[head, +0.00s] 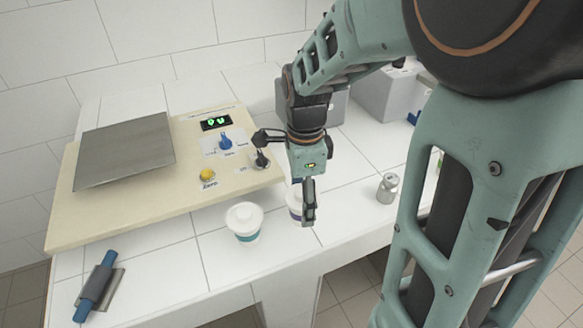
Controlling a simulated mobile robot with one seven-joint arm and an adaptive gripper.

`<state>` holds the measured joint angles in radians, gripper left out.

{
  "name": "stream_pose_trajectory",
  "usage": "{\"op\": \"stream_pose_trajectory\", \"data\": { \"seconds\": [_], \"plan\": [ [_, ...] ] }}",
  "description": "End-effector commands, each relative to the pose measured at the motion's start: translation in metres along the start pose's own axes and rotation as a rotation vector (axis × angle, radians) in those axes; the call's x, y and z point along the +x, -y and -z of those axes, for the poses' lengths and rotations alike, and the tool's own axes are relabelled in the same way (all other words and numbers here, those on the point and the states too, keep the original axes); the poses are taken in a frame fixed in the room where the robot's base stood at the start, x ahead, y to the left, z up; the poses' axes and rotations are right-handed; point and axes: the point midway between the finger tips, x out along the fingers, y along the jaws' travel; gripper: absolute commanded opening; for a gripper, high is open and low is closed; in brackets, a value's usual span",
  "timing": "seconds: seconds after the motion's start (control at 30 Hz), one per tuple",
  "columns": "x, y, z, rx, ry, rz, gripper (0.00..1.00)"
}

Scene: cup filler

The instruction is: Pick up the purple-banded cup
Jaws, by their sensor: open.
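My gripper (309,203) points down over the front part of the white tiled counter, seen nearly edge-on and open. A white cup (294,207) stands directly behind and beside its fingers, partly hidden by them. Its band is mostly covered, so I cannot clearly make out the colour; I cannot tell whether the fingers touch it.
A beige scale (150,215) with a metal plate (125,150), knobs and a green display fills the back left. A blue-handled scraper (97,285) lies front left. A small metal weight (387,187) stands right. Grey boxes (385,97) stand behind. The counter's front edge is close to the cups.

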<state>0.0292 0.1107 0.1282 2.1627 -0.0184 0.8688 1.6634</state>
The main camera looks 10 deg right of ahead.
Motion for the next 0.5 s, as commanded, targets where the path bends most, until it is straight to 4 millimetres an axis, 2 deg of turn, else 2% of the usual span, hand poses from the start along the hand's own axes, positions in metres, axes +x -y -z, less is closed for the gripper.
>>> {"op": "stream_pose_trajectory", "data": {
  "seconds": [0.07,0.5],
  "plan": [
    [-0.0003,0.0,0.0,0.0,0.0,0.0,0.72],
    [-0.0005,0.0,-0.0001,-0.001,0.0,0.0,0.24]
  ]
}}
